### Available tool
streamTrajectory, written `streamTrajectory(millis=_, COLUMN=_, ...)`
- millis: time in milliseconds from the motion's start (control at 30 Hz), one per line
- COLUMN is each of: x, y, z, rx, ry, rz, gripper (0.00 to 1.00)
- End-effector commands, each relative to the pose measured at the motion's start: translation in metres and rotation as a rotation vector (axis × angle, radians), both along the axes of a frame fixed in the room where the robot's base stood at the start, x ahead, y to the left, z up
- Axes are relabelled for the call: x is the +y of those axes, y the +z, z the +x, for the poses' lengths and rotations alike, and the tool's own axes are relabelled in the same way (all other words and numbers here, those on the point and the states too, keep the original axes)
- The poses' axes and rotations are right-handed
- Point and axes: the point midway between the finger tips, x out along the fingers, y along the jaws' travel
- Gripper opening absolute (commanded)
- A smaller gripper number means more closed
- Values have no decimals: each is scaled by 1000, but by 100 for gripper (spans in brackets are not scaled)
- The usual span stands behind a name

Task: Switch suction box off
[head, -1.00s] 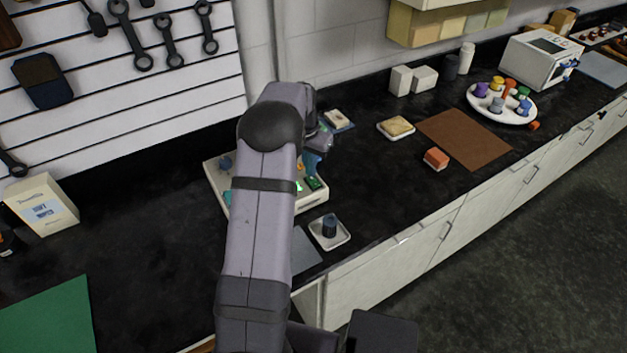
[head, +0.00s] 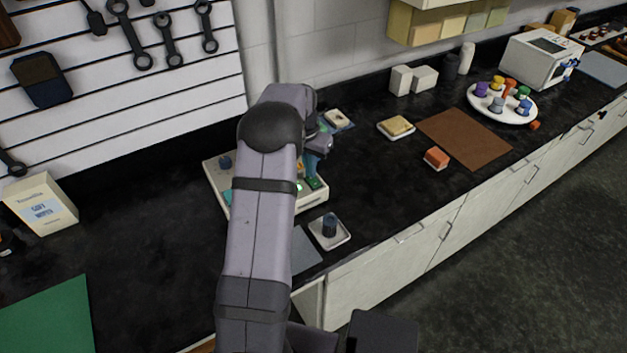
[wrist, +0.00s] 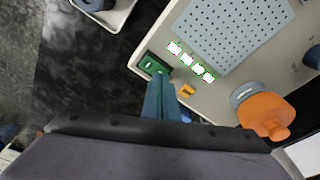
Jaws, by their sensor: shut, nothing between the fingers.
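The suction box (head: 312,198) is a cream box on the black counter, partly hidden behind my arm in the head view. In the wrist view it shows a perforated grey plate (wrist: 232,32), a row of lit green-white indicators (wrist: 194,62), a small orange part (wrist: 187,90) and a green rocker switch (wrist: 150,64) at its corner. My gripper (wrist: 160,82) is shut and empty, pointing down at the box. Its teal fingertips are right beside the green switch; I cannot tell whether they touch it. The gripper also shows in the head view (head: 314,165).
An orange piece on a grey base (wrist: 265,113) stands by the plate. A white dish with a dark blue cylinder (head: 329,230) sits close in front of the box. A sponge-like block on a tray (head: 396,126) and a red block (head: 436,157) lie right. The counter to the left is mostly clear.

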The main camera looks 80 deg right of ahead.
Motion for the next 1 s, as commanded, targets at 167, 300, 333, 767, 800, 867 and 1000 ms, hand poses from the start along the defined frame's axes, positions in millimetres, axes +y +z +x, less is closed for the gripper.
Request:
streamTrajectory(millis=167, x=0, y=-3, z=0, rx=0, ry=0, rz=0, gripper=0)
streamTrajectory(millis=300, x=0, y=-5, z=0, rx=0, ry=0, rz=1, gripper=0)
streamTrajectory(millis=333, x=0, y=-6, z=0, rx=0, ry=0, rz=1, gripper=0)
streamTrajectory(millis=767, x=0, y=7, z=0, rx=0, ry=0, rz=0, gripper=0)
streamTrajectory(millis=800, x=0, y=10, z=0, rx=0, ry=0, rz=0, gripper=0)
streamTrajectory(millis=867, x=0, y=15, z=0, rx=0, ry=0, rz=-1, gripper=0)
streamTrajectory(millis=1000, x=0, y=25, z=0, rx=0, ry=0, rz=-1, gripper=0)
